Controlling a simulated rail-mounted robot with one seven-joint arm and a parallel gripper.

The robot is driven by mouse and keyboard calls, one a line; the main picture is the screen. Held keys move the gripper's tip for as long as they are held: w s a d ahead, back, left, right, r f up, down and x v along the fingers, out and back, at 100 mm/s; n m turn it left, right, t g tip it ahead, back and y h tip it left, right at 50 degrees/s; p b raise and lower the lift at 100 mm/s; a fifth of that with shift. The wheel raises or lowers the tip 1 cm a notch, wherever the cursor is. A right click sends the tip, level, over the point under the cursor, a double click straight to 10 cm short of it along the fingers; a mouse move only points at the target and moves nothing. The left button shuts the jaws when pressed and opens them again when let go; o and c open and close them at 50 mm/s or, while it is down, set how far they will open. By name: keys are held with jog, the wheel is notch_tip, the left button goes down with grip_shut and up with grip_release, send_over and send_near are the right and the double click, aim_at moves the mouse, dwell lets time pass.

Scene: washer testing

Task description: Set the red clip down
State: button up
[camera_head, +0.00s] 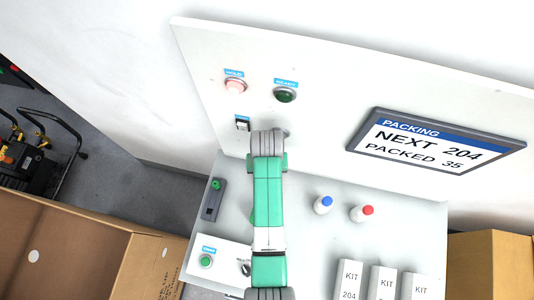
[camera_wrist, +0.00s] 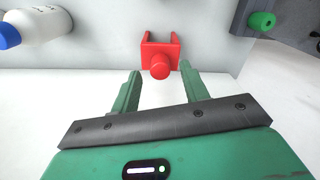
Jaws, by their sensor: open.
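The red clip (camera_wrist: 160,57) shows in the wrist view just ahead of my gripper, on the pale surface. It has a U-shaped body with a round knob facing me. My gripper (camera_wrist: 156,84) is open, with its two green fingers apart and nothing held between them. The clip appears centred just beyond the fingertips, apart from them. In the head view my green arm covers the middle of the table, and neither the clip nor my fingertips can be made out there.
A blue-capped bottle (camera_head: 323,205) and a red-capped bottle (camera_head: 362,213) stand right of my arm. Several white KIT boxes (camera_head: 381,283) stand at the front right. A grey device with a green knob (camera_head: 214,198) lies at left. A panel with buttons and a PACKING display (camera_head: 435,142) rises behind.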

notch_tip(320, 180, up, 9)
jog(key=shift+f, duration=0.2)
dwell(0.4)
